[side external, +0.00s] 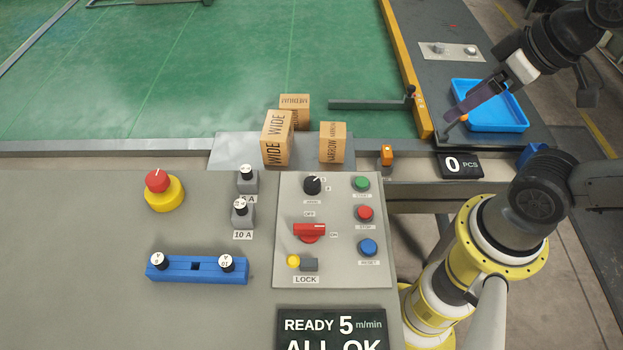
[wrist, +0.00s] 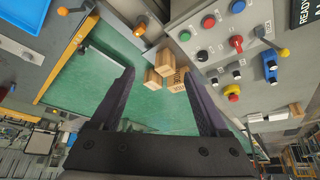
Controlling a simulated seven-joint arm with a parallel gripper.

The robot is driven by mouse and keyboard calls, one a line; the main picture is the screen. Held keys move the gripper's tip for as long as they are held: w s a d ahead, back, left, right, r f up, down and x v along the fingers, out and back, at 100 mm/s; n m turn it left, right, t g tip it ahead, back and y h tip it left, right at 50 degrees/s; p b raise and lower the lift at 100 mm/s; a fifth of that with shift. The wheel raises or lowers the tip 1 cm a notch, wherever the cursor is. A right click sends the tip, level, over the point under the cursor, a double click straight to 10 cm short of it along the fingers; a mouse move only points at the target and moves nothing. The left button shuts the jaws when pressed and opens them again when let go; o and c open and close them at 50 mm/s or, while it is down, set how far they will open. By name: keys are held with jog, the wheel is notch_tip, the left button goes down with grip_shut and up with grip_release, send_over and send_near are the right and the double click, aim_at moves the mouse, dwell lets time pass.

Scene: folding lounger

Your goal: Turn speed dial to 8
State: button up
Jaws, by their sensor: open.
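The speed dial (side external: 312,185) is a round black knob with a white pointer mark, at the top left of the grey control panel (side external: 340,275). It also shows in the wrist view (wrist: 202,56). Its pointer tilts up and right; the scale numbers are too small to read. The display (side external: 332,328) reads "READY 5 m/min" and "ALL OK". My gripper (side external: 456,116) is at the upper right, far from the dial, by the blue tray. In the wrist view my gripper (wrist: 158,70) is open, with nothing between its fingers.
A red lever switch (side external: 309,230) sits below the dial, with green (side external: 362,183), red (side external: 364,213) and blue (side external: 368,247) buttons to the right. Wooden blocks (side external: 333,143) stand behind the panel. A blue tray (side external: 518,122) is at right. A red emergency button (side external: 157,181) is left.

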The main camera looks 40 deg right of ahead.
jog(key=w+r+n+g, duration=0.2)
jog(key=w+r, duration=0.3)
jog(key=r, duration=0.1)
jog(key=n+g+h, duration=0.2)
jog(key=n+g, duration=0.3)
send_over(312, 182)
jog(key=w+d, duration=0.2)
jog(key=w, duration=0.2)
jog(key=w+a+x, duration=0.1)
jog(key=x, duration=0.6)
jog(key=a+f+n+g+h, duration=0.1)
jog(key=a+f+n+g, duration=0.1)
jog(key=a+f, duration=0.55)
jog(key=x, duration=1)
jog(key=w+d+x, duration=0.1)
jog(key=x, duration=0.4)
jog(key=shift+f, duration=0.3)
grip_shut()
